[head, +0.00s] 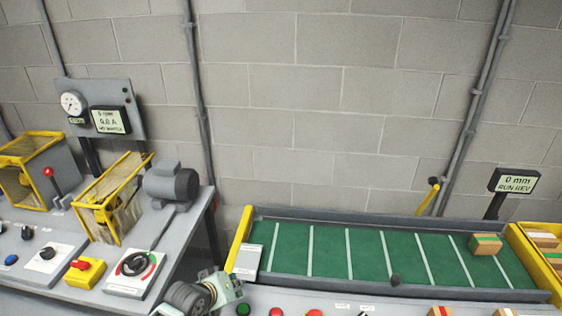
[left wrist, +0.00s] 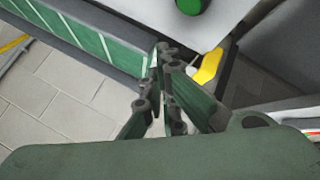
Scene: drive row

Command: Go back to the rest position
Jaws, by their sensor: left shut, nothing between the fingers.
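My left gripper (head: 232,280) shows at the bottom of the head view, in front of the gap between the left bench and the green conveyor (head: 330,252). Its fingers are shut with nothing between them. In the left wrist view the closed fingers of my left gripper (left wrist: 163,55) stand in the middle. The conveyor's green belt (left wrist: 85,30) with white lines lies at the upper left there, and a round green button (left wrist: 192,4) is at the top. My right gripper is not in view.
The left bench carries a rotary switch (head: 135,263), a red button on a yellow box (head: 85,271), a grey motor (head: 172,187) and yellow-framed guards (head: 112,205).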

